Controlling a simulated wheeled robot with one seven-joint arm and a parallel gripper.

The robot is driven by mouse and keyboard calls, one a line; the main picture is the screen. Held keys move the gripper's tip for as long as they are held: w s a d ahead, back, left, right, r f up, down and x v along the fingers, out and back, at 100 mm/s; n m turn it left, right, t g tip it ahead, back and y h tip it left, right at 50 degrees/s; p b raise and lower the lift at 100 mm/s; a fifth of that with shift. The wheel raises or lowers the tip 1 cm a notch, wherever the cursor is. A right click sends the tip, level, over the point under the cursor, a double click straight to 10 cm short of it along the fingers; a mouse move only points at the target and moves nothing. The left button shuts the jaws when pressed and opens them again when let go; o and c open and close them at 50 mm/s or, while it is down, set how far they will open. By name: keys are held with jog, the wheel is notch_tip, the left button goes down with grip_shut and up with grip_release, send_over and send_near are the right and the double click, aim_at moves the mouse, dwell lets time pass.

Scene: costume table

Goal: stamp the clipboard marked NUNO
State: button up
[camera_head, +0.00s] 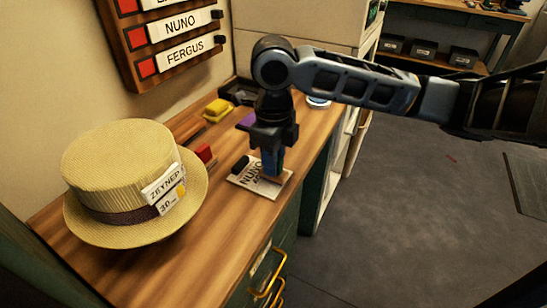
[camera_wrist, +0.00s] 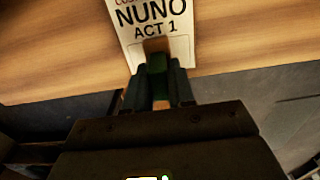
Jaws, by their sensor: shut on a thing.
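The clipboard marked NUNO (camera_head: 262,188) lies on the wooden table near its front edge. In the wrist view its card (camera_wrist: 181,49) reads NUNO, ACT 1. My gripper (camera_head: 271,172) points down over the clipboard's right part. It is shut on a small stamp, seen in the wrist view as a brown and dark green piece (camera_wrist: 157,63) between the fingers. The stamp's lower end overlaps the card below the words; I cannot tell whether it touches. The fingers hide most of the stamp in the head view.
A straw hat (camera_head: 120,165) tagged ZEYNEP stands at left. A red block (camera_head: 205,153), a yellow item (camera_head: 217,109), a purple item (camera_head: 246,121) and a black tray (camera_head: 237,93) lie behind. A name board (camera_head: 170,40) hangs on the wall. Bare wood lies in front of the hat.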

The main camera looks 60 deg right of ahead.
jog(key=shift+f+b, duration=0.6)
jog(key=shift+b, duration=0.1)
dwell(2.4)
jog(key=shift+r+p, duration=2.25)
jog(key=shift+r, duration=1.35)
